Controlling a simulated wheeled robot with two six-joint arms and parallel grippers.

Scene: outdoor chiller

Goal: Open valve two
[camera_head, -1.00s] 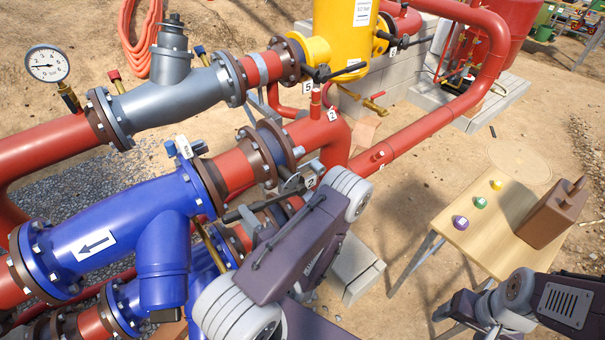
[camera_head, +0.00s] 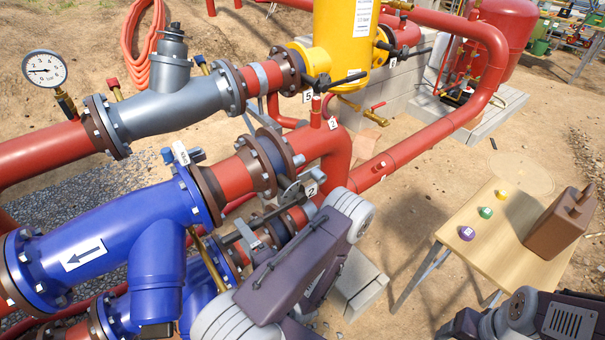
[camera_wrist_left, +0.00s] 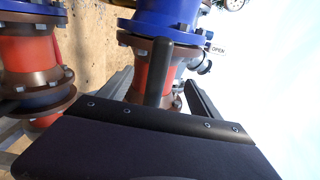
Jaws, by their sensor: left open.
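Valve two has a white "2" tag (camera_head: 311,189) beside its flange, on the red pipe right of the blue filter body. Its black lever (camera_head: 232,237) points left and down from the valve, partly hidden by my left arm. My left gripper (camera_head: 246,234) is at the lever, with a grey finger showing against it. In the left wrist view, my gripper's two grey fingers (camera_wrist_left: 160,92) are apart, and a black bar that looks like the lever (camera_wrist_left: 159,72) stands between them. Whether they touch it is unclear. Only parts of my right arm show, at bottom right.
Other levered valves, including one tagged 5 (camera_head: 307,97), sit on the upper pipe near the yellow filter (camera_head: 341,40). A pressure gauge (camera_head: 44,69) is at upper left. A wooden table (camera_head: 470,218) with coloured buttons and a brown canister (camera_head: 558,222) stands right.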

